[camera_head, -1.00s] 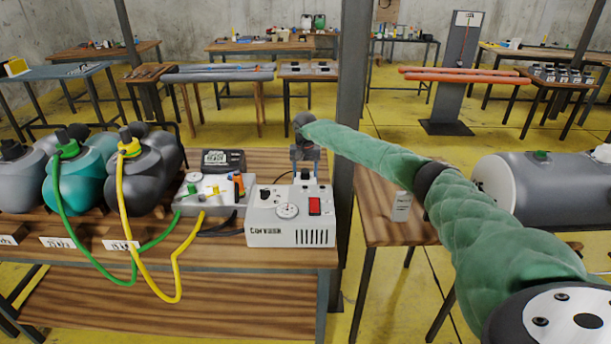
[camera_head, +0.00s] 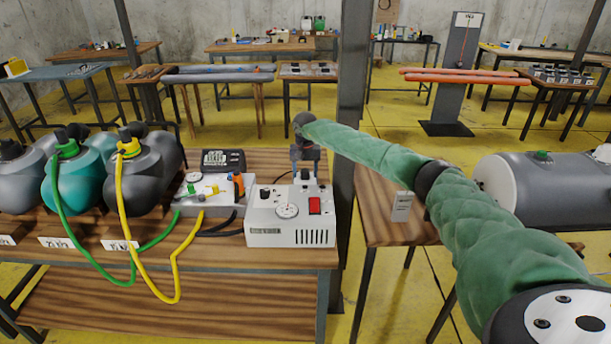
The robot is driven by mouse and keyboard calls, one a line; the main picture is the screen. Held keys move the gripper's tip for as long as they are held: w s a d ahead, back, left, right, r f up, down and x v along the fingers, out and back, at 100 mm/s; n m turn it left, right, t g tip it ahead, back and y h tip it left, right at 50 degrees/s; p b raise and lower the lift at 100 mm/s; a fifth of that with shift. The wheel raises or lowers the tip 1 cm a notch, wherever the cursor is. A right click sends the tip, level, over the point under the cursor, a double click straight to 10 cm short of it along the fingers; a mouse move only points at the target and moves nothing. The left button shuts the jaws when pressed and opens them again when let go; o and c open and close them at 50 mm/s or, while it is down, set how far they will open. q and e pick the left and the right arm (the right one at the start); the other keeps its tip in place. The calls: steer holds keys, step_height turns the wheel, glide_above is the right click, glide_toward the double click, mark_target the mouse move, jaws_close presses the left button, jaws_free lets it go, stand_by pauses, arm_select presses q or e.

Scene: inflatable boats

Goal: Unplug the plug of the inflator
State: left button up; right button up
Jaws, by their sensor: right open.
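The inflator (camera_head: 262,238) is a white box with a black knob, a round gauge and a red switch, standing at the right end of the wooden bench. My right gripper (camera_head: 305,172) points down over the back right part of the inflator's top, its fingers open. A small pale plug (camera_head: 304,177) shows at the fingertips, on top of the inflator. I cannot tell whether the fingers touch it. My left gripper is not in view.
A valve box (camera_head: 212,188) with green and yellow hoses sits left of the inflator, a black device (camera_head: 223,160) behind it. Several tanks (camera_head: 146,175) stand farther left. A metal post (camera_head: 345,110) rises close behind my right gripper. A grey cylinder (camera_head: 540,188) lies at right.

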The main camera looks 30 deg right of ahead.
mark_target(305, 170)
steer(key=shift+b, duration=0.35)
stand_by(0.4)
jaws_close()
steer(key=shift+r, duration=0.2)
steer(key=shift+r, duration=0.65)
steer(key=shift+r, duration=0.15)
steer(key=shift+r+p, duration=0.4)
steer(key=shift+r, duration=1.6)
